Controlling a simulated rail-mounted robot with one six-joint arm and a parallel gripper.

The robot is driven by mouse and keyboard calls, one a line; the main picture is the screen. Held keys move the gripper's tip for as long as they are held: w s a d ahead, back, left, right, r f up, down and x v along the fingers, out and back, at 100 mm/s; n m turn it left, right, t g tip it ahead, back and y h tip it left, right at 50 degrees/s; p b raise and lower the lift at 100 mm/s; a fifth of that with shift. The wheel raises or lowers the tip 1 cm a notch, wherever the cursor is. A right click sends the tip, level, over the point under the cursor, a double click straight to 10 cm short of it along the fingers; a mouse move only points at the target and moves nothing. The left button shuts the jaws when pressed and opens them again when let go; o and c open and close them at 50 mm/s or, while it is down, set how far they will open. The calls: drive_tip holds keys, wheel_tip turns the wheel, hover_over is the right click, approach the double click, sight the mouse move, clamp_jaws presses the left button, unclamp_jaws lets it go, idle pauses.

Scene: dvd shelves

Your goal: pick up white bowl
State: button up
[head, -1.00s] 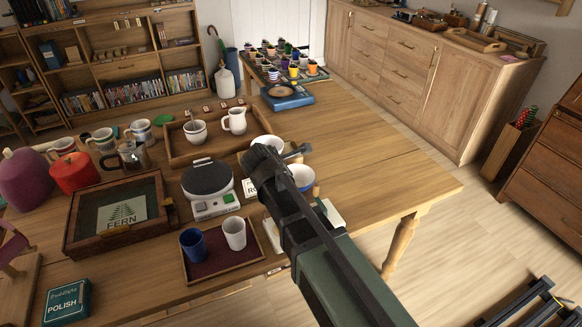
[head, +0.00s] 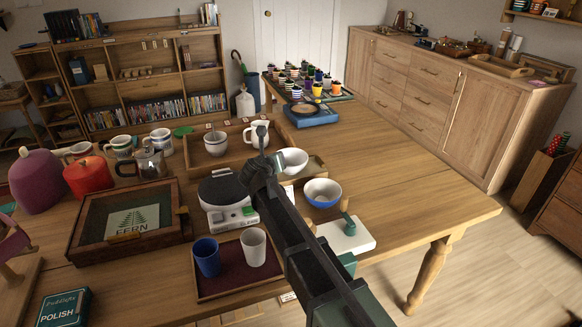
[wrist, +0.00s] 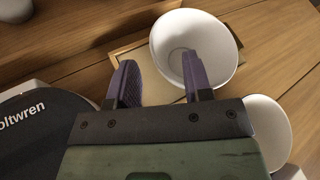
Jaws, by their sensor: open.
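The white bowl (head: 293,161) stands on a small tray on the long table, right of my gripper in the head view. In the wrist view the white bowl (wrist: 213,40) is upright at top centre, open side up and empty. My gripper (head: 268,146) is open, beside the bowl in the head view. In the wrist view my gripper (wrist: 158,62) holds nothing; its right finger overlaps the bowl's inside and its left finger lies left of the rim. I cannot tell the height gap. A second bowl (head: 322,193), blue outside and white inside, stands nearer the table's front.
A kitchen scale (head: 232,217) is close left of my arm. A tray with a blue cup (head: 206,257) and a white cup (head: 253,247) is in front. A white jug (head: 259,133) stands behind my gripper. The table's right part is clear.

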sight(291, 164)
drive_tip(key=b+x, duration=0.1)
drive_tip(key=x, duration=0.3)
drive_tip(key=shift+w+f, duration=0.25)
drive_tip(key=shift+r, duration=0.1)
clamp_jaws()
